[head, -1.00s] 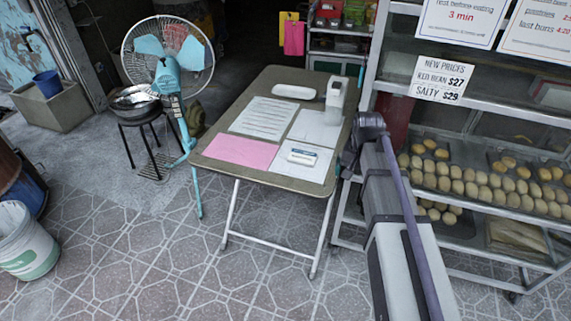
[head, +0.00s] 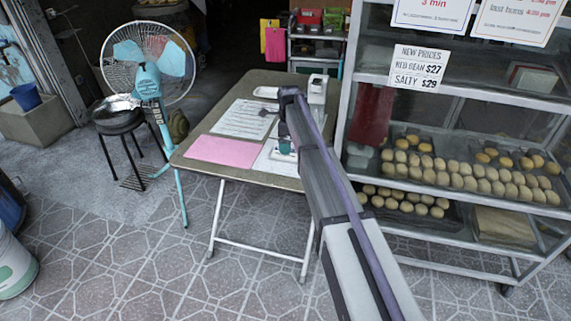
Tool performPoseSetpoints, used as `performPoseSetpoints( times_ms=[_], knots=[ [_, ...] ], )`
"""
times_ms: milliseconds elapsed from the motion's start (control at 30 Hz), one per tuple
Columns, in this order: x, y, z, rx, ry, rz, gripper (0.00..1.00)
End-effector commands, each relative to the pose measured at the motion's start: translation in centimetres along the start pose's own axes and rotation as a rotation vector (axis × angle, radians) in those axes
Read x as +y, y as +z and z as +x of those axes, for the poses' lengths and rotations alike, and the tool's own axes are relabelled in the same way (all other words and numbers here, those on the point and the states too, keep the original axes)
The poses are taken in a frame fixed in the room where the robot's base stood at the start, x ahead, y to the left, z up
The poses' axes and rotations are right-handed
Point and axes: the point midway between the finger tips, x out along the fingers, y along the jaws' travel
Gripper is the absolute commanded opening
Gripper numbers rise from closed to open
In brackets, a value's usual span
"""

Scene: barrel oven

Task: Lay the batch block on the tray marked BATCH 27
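My arm reaches over the right side of the folding table (head: 262,176). The end of my gripper (head: 285,146) shows as a small dark and teal shape low over a white sheet (head: 270,160), partly hidden by my arm. I cannot make out its fingers. A small pale item (head: 283,155) shows just below it; I cannot tell if it is the batch block or if they touch. No tray label reading BATCH 27 is legible. A small white tray (head: 266,92) lies at the table's back edge.
A glass bun rack (head: 450,205) with bun trays stands right of my arm. A white dispenser (head: 317,90), a pink sheet (head: 222,151) and a written sheet (head: 244,119) are on the table. A fan (head: 148,75) and a stool (head: 119,122) stand left. The front floor is clear.

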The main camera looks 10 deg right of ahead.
Motion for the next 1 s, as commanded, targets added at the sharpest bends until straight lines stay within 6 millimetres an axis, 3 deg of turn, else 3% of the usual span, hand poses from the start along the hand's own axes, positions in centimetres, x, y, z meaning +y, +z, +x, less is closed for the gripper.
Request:
performPoseSetpoints(
  times_ms=[33, 167, 467, 700, 1000],
  knots=[
    [0.0, 0.0, 0.9, 0.000, 0.000, 0.000, 1.00],
    [0.0, 0.0, 0.8, 0.000, 0.000, -0.001, 1.00],
    [-0.3, 0.1, 6.0, 0.000, 0.000, -0.001, 1.00],
    [-0.3, 0.1, 5.6, 0.000, 0.000, -0.001, 1.00],
    [-0.3, 0.1, 5.6, 0.000, 0.000, -0.001, 0.72]
  ],
)
